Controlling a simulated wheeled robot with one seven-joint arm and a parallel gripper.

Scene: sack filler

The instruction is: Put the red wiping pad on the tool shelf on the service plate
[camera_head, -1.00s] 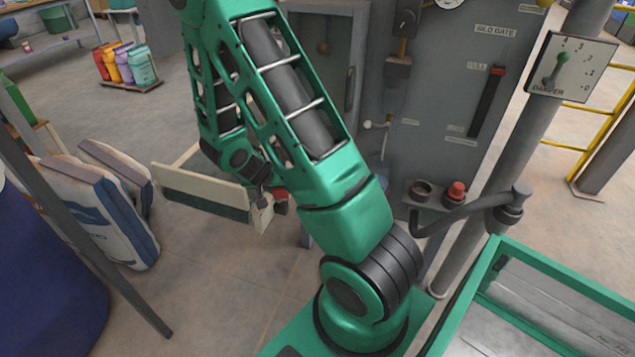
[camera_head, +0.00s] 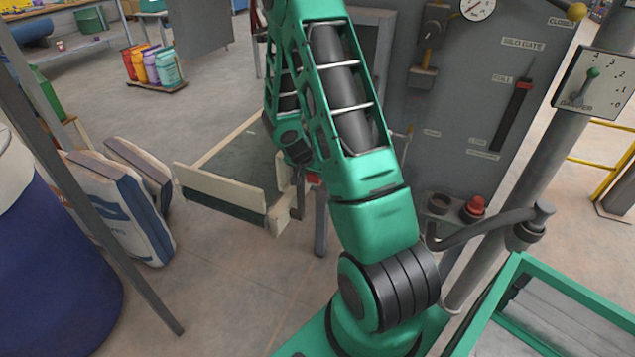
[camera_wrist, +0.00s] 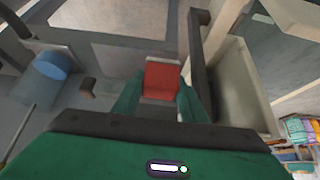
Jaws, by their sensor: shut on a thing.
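The red wiping pad (camera_wrist: 161,80) is between the two green fingers of my gripper (camera_wrist: 160,100) in the wrist view. The gripper is shut on it, and a pale edge shows at the pad's far end. In the head view my arm hides most of the gripper; a small red patch of the pad (camera_head: 313,179) shows beside the arm, right of a cream-walled tray. I cannot tell for certain which surface is the tool shelf or the service plate.
The cream-walled tray (camera_head: 222,192) with a dark floor is close left of my gripper. The grey control cabinet (camera_head: 462,110) stands behind my arm. A bracket with a red knob (camera_head: 475,206) and a pipe are at right. Sacks (camera_head: 120,205) stand at left; floor between is clear.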

